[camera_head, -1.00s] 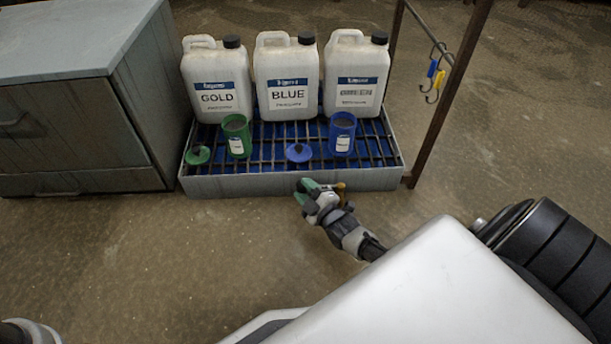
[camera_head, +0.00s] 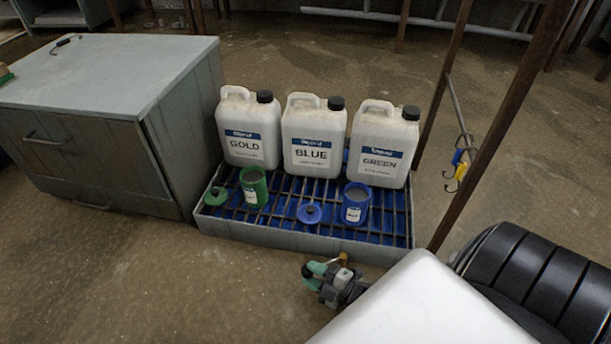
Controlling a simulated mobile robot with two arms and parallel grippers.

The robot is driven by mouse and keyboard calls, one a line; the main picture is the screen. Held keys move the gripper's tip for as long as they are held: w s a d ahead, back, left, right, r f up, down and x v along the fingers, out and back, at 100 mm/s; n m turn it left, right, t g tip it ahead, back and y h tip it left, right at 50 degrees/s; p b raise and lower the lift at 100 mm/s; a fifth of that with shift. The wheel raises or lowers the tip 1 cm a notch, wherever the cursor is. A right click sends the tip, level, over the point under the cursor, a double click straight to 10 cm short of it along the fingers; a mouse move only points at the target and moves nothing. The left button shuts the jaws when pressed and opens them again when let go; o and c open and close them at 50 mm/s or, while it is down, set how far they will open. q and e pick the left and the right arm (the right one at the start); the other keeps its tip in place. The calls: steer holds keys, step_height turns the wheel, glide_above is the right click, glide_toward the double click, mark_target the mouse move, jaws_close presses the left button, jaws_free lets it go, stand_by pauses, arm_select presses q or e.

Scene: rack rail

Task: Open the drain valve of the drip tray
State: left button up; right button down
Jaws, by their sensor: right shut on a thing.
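The drip tray (camera_head: 290,237) is a low grey tray with a dark grating over a blue floor. A small brass-coloured part, the drain valve (camera_head: 343,258), shows at the front side of the tray, right of centre. My right gripper (camera_head: 312,274), with green fingertips, is low in front of the tray, at the valve. It is shut on the drain valve; the gripper hides most of the valve, so its handle position cannot be told. My left gripper is out of view.
White jugs marked GOLD (camera_head: 247,128), BLUE (camera_head: 312,140) and GREEN (camera_head: 380,146) stand along the tray's back. A green cup (camera_head: 254,188), blue cup (camera_head: 355,204), green lid (camera_head: 215,197) and blue lid (camera_head: 309,214) are on the grating. A grey cabinet (camera_head: 90,145) stands left.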

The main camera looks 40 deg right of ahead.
steer(key=s+n+g+y, duration=0.1)
steer(key=y, duration=0.1)
steer(key=s+n+g+y, duration=0.1)
steer(key=shift+s+d+f+n+y+b, duration=0.1)
steer(key=shift+s+n+y+b, duration=0.1)
steer(key=shift+n+y+b, duration=0.2)
steer(key=shift+s+d+n+g+y+b, duration=0.2)
steer(key=shift+s+n+g+y+b, duration=0.1)
steer(key=shift+s+n+g+y, duration=0.65)
steer(key=shift+s+d+n+g+y+b, duration=0.25)
steer(key=shift+s+n+g+y, duration=0.4)
steer(key=shift+g+y, duration=0.45)
steer(key=shift+w, duration=0.1)
steer(key=c, duration=0.7)
jaws_free()
steer(key=shift+c, duration=0.2)
steer(key=shift+r, duration=0.2)
